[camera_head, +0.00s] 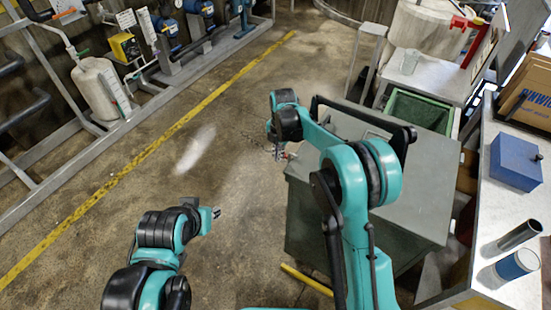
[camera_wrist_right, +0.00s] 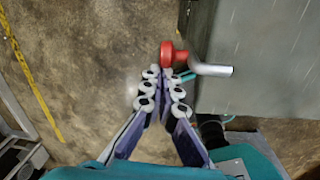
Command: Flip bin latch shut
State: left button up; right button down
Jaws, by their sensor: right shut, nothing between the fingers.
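The grey-green bin (camera_head: 310,215) stands right of centre in the head view, with its flat lid (camera_head: 425,195) down and a black bar handle across it. In the right wrist view its latch (camera_wrist_right: 212,70) is a bent metal rod with a red round knob (camera_wrist_right: 175,54) at the bin's side (camera_wrist_right: 255,60). My right gripper (camera_head: 279,153) is at the bin's left edge. In the wrist view its shut, empty fingertips (camera_wrist_right: 163,76) are right by the red knob; I cannot tell whether they touch. My left gripper (camera_head: 215,212) hangs over the floor, its fingers too small to judge.
A green crate (camera_head: 420,108) stands behind the bin. A worktop at right holds a blue box (camera_head: 516,161) and metal cylinders (camera_head: 512,238). Pipe racks with a white tank (camera_head: 99,88) line the left wall. The floor left of the bin is clear.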

pick_arm(q)
jog(key=shift+s+a+r, duration=0.15)
jog(key=shift+r, duration=0.1)
pick_arm(e)
jog(key=shift+w+d+r, duration=0.25)
jog(key=shift+w, duration=0.25)
